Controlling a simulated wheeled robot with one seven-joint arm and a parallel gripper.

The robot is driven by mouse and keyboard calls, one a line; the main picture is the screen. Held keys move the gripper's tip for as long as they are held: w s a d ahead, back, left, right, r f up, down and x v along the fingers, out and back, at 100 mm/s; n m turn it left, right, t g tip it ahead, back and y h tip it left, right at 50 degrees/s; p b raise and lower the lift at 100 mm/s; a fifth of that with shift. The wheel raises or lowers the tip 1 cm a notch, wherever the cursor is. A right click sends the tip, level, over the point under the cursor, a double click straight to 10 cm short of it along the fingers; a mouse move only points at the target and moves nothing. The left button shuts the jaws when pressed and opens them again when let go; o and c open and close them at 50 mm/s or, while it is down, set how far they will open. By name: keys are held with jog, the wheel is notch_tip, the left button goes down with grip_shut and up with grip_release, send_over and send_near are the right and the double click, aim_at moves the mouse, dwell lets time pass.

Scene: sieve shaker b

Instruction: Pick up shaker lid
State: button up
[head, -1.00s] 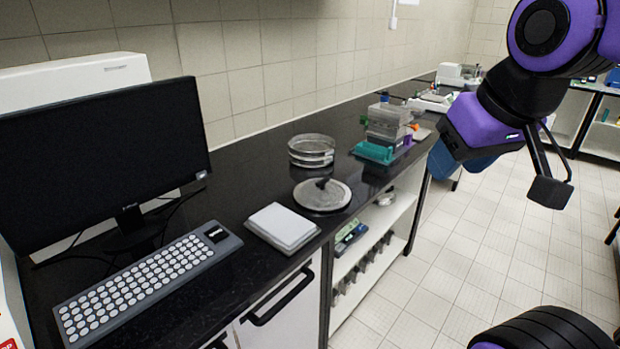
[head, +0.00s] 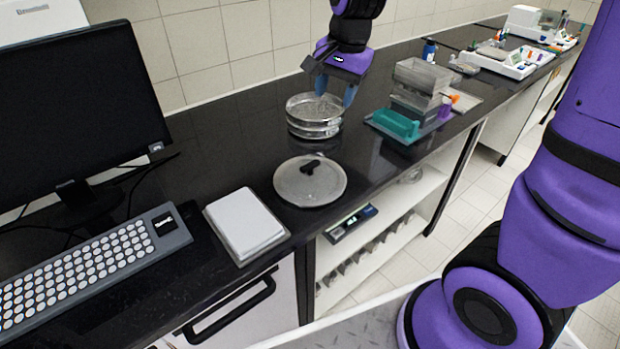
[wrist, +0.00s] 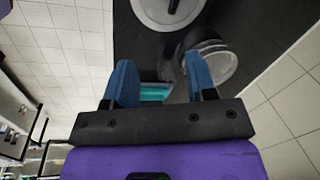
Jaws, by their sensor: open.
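The shaker lid (head: 296,187) is a flat, round, light grey disc with a black handle on top. It lies on the black counter in front of the stacked sieves. In the wrist view the lid (wrist: 151,14) is partly cut off at the top edge. My gripper (head: 335,92) is open and empty, with blue fingers pointing down. In the head view it appears above and slightly right of the stacked sieves, behind the lid. In the wrist view the gripper (wrist: 161,82) shows both fingers apart, the right one overlapping the near side of the sieves.
The round metal sieves (head: 314,116) stand behind the lid. A teal rack (head: 396,124) and clear boxes (head: 418,77) are to the right. A white flat device (head: 245,224), a keyboard (head: 85,262) and a monitor (head: 75,115) are left.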

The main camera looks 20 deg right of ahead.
aim_at(310, 164)
jog(key=w+a+f+m, duration=0.1)
jog(key=w+f, duration=0.1)
jog(key=f, duration=0.4)
jog(key=w+a+f+m+g, duration=0.1)
jog(key=w+f+m, duration=0.1)
jog(key=f, duration=0.5)
jog(key=w+a+f+m+h, duration=0.1)
jog(key=w+f+m, duration=0.1)
jog(key=w+f, duration=0.2)
notch_tip(310, 164, down, 2)
jog(key=shift+f+g, duration=0.15)
jog(key=shift+g, duration=0.15)
jog(key=shift+s+d+f, duration=0.1)
jog(key=shift+f, duration=1.25)
jog(key=shift+s+d+f, duration=0.1)
jog(key=shift+f, duration=1.25)
grip_shut()
